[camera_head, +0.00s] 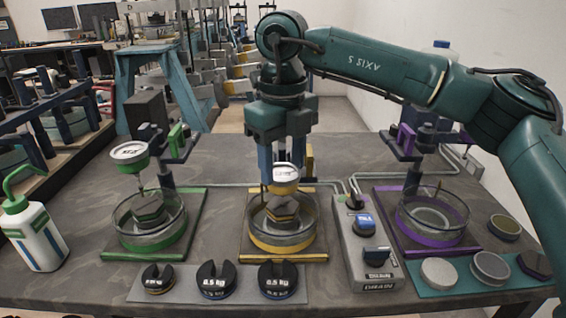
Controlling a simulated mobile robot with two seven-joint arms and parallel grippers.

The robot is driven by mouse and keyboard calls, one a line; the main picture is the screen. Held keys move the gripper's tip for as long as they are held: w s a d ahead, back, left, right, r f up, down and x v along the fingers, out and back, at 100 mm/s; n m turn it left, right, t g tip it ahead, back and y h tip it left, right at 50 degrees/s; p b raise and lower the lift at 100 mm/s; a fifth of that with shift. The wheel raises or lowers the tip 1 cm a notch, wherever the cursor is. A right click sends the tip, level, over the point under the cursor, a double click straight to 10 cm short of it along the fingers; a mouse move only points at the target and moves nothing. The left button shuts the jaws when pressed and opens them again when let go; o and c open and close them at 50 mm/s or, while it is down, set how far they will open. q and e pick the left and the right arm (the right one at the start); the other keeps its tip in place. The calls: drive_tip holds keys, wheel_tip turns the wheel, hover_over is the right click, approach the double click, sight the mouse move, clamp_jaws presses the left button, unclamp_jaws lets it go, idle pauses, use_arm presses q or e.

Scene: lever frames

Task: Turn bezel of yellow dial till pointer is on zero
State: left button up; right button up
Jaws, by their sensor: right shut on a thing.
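The yellow dial (286,173) is a small white-faced gauge above the middle station with the yellow-edged base (250,249). Its pointer and marks are too small to read. My right gripper (279,164) reaches down on it from above and behind, shut on its bezel. The fingers and wrist hide the dial's back and upper part. Under the dial, a dark hexagonal block sits in a clear round dish (258,225). My left gripper is not in view.
A green station with its own dial (129,153) stands left, a purple station (430,240) right. A grey control box (355,240) with knobs is between yellow and purple. Slotted weights (216,279) lie in front on a grey mat. A wash bottle (34,235) stands far left.

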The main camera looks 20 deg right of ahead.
sight(283, 172)
drive_tip(key=shift+m, duration=0.9)
drive_tip(key=o, duration=0.7)
wheel_tip(283, 172, up, 13)
drive_tip(key=p, duration=0.1)
drive_tip(key=shift+r, duration=0.1)
